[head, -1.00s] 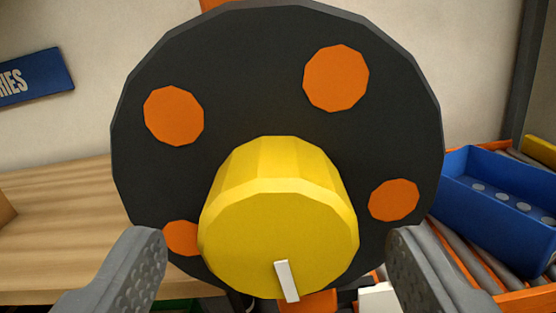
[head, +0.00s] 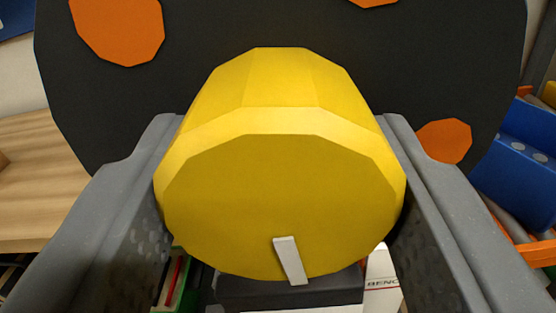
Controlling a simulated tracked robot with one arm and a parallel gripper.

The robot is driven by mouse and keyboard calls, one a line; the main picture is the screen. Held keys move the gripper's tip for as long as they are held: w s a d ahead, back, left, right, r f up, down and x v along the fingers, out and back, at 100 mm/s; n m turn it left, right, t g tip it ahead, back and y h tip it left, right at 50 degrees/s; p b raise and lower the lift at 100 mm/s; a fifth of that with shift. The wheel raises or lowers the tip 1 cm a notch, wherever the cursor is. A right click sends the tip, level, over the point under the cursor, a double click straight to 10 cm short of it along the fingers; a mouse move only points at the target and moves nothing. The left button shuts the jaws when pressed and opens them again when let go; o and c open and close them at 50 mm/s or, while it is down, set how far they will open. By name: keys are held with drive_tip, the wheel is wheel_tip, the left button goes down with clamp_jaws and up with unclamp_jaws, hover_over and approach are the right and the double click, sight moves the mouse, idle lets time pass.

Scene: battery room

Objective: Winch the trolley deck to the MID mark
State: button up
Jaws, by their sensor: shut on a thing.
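A large yellow knob (head: 280,190) fills the middle of the head view. It stands out from a dark round wheel (head: 230,30) with orange discs (head: 118,28) on its face. A short white mark (head: 290,260) sits low on the knob's front, slightly right of centre. My gripper (head: 280,205) has one grey finger on each side of the knob and is shut on it. The trolley deck and the MID mark cannot be made out in this view.
A wooden bench top (head: 40,185) lies at the left. A blue bin (head: 520,155) with orange framing stands at the right. Below the knob are a dark block (head: 290,290), a white lettered box (head: 382,283) and a green container (head: 180,285).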

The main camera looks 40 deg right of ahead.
drive_tip(key=shift+r+n+p, duration=0.15)
drive_tip(key=shift+n+p, duration=0.15)
drive_tip(key=shift+p, duration=0.7)
drive_tip(key=n+p, duration=0.1)
drive_tip(key=p, duration=0.2)
drive_tip(key=shift+r+n+p, duration=0.1)
drive_tip(key=shift+n+p, duration=0.2)
drive_tip(key=shift+p, duration=0.05)
drive_tip(key=n+p, duration=0.2)
drive_tip(key=p, duration=0.2)
drive_tip(key=n+p, duration=0.1)
drive_tip(key=p, duration=0.2)
drive_tip(key=shift+n, duration=0.4)
drive_tip(key=shift+a+f+p, duration=0.1)
drive_tip(key=shift+f+p, duration=0.1)
drive_tip(key=shift+p, duration=0.15)
drive_tip(key=shift+n, duration=0.3)
drive_tip(key=o, duration=1)
